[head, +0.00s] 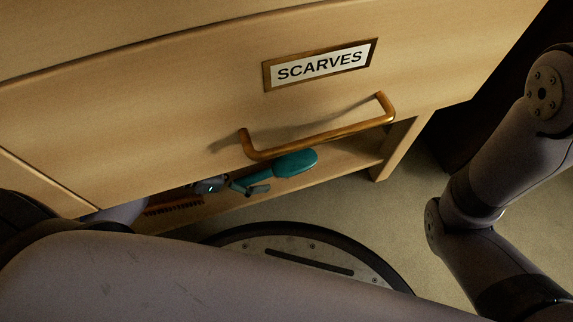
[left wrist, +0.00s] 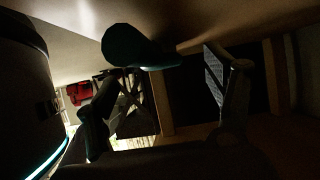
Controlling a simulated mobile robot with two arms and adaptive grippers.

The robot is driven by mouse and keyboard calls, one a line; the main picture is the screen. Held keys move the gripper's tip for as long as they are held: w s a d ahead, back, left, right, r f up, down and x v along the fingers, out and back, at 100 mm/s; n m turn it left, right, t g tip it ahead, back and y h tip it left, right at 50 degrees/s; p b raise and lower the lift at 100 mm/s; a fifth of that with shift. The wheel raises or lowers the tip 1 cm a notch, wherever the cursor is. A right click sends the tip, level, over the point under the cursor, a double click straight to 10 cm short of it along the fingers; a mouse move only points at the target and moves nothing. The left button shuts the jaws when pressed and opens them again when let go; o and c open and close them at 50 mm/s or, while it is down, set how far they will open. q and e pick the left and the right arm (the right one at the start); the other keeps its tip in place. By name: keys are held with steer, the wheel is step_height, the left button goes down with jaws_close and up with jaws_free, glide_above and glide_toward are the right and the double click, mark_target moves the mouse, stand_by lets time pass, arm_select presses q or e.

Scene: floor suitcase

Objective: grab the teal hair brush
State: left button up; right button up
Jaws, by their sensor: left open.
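The teal hair brush (head: 296,163) lies in the open space under the drawer, its rounded head towards the right. In the left wrist view the brush (left wrist: 138,47) shows as a dark teal shape at the top, between the two spread fingers. My left gripper (head: 252,187) reaches into the low space, open, with its fingers close to the brush's left end. I cannot tell whether they touch it. Part of the brush near the gripper is hidden or in shadow. My right gripper is out of view; only its arm shows at the right.
The drawer front marked SCARVES (head: 320,66) overhangs the space, with a brass handle (head: 325,138) sticking out above the brush. A reddish-brown bristled object (head: 173,207) lies left of the gripper. A cabinet leg (head: 402,148) stands to the right.

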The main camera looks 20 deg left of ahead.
mark_target(273, 168)
arm_select(q)
steer(key=x, duration=0.5)
steer(key=shift+d+r+b, duration=0.2)
steer(key=shift+r+b, duration=0.1)
steer(key=shift+c, duration=0.3)
steer(key=c, duration=1.2)
